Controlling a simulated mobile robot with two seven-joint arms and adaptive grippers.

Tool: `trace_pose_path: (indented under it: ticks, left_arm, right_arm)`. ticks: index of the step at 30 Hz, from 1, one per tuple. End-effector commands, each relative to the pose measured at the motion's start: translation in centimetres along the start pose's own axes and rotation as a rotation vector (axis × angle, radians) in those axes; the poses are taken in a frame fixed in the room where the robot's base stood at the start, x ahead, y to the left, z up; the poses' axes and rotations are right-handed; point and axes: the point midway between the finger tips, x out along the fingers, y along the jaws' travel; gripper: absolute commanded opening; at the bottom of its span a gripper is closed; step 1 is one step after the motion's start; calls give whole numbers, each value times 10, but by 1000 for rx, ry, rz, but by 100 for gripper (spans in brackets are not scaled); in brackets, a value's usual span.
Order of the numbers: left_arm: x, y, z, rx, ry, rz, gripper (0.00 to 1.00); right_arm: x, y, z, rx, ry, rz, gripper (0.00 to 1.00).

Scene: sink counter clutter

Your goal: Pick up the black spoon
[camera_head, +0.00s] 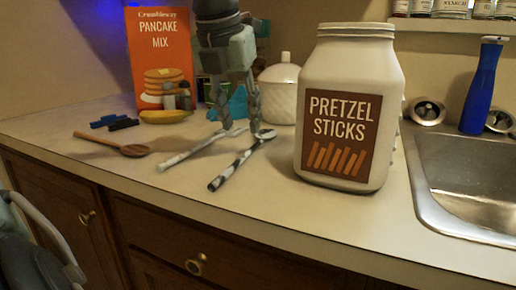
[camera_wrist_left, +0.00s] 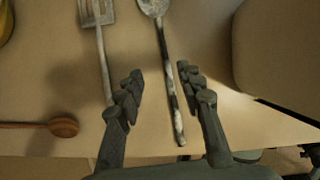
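The black spoon, dark with pale mottled patches, lies on the counter left of the pretzel jar in the head view (camera_head: 232,170). In the left wrist view (camera_wrist_left: 168,65) its bowl is at the top edge and its handle runs down between my fingers. My left gripper (camera_head: 240,118) points down over the spoon from behind. It is open and empty, and its fingertips also show in the left wrist view (camera_wrist_left: 160,78), one on each side of the handle with gaps. My right gripper is not in view.
A mottled grey slotted turner (camera_wrist_left: 102,50) lies close left of the spoon. A wooden spoon (camera_head: 133,150) lies further left. The large pretzel jar (camera_head: 345,100) stands close on the right, before the sink (camera_head: 465,170). A pancake mix box (camera_head: 160,60) and white lidded pot (camera_head: 280,90) stand behind.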

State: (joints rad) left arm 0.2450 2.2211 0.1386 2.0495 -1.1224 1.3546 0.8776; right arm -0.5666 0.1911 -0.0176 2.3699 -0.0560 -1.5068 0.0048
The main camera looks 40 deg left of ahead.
Motion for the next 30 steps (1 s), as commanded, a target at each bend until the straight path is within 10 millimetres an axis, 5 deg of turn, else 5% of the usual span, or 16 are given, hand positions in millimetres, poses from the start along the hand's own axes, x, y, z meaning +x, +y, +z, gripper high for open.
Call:
trace_pose_path:
  ticks: [12,20,30]
  left_arm:
    - [54,-9,2,1,1,-4,37]
    - [57,-9,2,0,0,-5,37]
    - [57,-9,2,0,-1,-5,0]
  right_arm:
    - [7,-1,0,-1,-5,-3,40]
    - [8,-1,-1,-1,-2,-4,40]
    - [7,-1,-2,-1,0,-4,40]
